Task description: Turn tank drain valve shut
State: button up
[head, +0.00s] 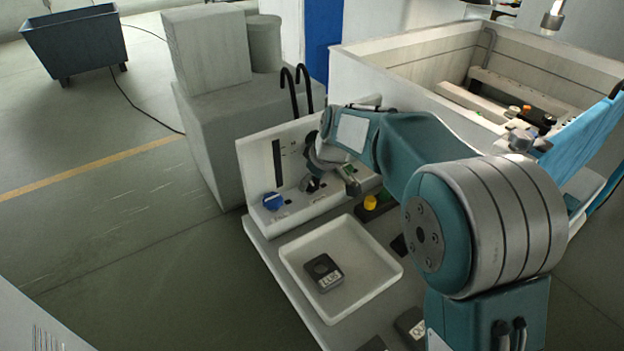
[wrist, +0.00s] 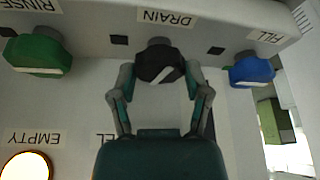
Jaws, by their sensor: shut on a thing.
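The drain valve is a black knob (wrist: 158,62) with a white pointer line, under the label DRAIN on a pale panel (wrist: 90,20) in the wrist view. My gripper (wrist: 161,78) is shut on this knob, one finger on each side of it. The white line on the knob is slanted. In the head view my gripper (head: 327,168) is at the panel front, and the black knob (head: 310,184) is partly hidden by it.
In the wrist view, a green knob (wrist: 38,53) by RINSE and a blue knob (wrist: 251,70) by FILL flank the drain knob. A glowing round lamp (wrist: 25,167) is by EMPTY. In the head view, a white tray (head: 291,262) holds a dark tagged block (head: 323,271).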

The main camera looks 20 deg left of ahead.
jog(key=m, duration=0.2)
jog(key=m+t+h, duration=0.1)
jog(key=m, duration=0.1)
jog(key=shift+s+a+f+m, duration=0.1)
jog(key=shift+s+m, duration=0.05)
jog(key=shift+m, duration=0.15)
jog(key=m+t+h, duration=0.1)
jog(key=m, duration=0.2)
jog(key=shift+a+m, duration=0.1)
jog(key=shift+m, duration=0.3)
jog(key=m+h, duration=0.1)
jog(key=m, duration=0.2)
jog(key=shift+a+h, duration=0.1)
jog(key=shift+h, duration=0.2)
jog(key=shift+m+h, duration=0.7)
jog(key=shift+m, duration=1.3)
jog(key=o, duration=1.1)
jog(key=shift+a+f, duration=0.1)
jog(key=shift+a, duration=0.05)
jog(key=shift+o, duration=0.2)
jog(key=shift+r, duration=0.2)
